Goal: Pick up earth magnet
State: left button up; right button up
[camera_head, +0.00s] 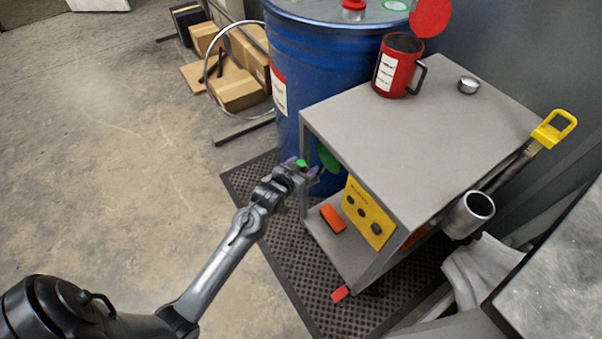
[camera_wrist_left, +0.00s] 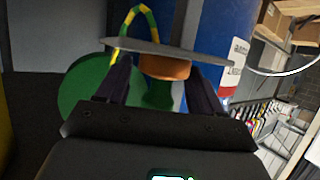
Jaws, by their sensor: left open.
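What looks like the earth magnet shows in the left wrist view as a thin grey disc (camera_wrist_left: 205,55) with an orange-brown round part (camera_wrist_left: 165,68) and a green-and-yellow striped cable looping above it. My left gripper (camera_head: 303,169) is at the left open side of the grey cart. Its two dark fingers are apart, one on each side of the orange-brown part; I cannot tell whether they touch it. A green piece (camera_head: 301,162) shows at the fingertips in the head view, where the disc itself cannot be made out. My right gripper is not in view.
The grey cart (camera_head: 440,140) carries a red mug (camera_head: 392,72) and a small metal tin (camera_head: 468,85). A green round thing (camera_head: 327,156) is close to my fingers. A blue drum (camera_head: 320,60) stands behind. The floor at left (camera_head: 110,170) is clear.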

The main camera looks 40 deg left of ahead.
pick_arm(q)
jog(key=shift+w+a+f, duration=0.1)
jog(key=shift+w+f, duration=0.05)
jog(key=shift+w, duration=0.25)
jog(key=shift+s, duration=0.1)
jog(key=shift+f, duration=0.1)
grip_shut()
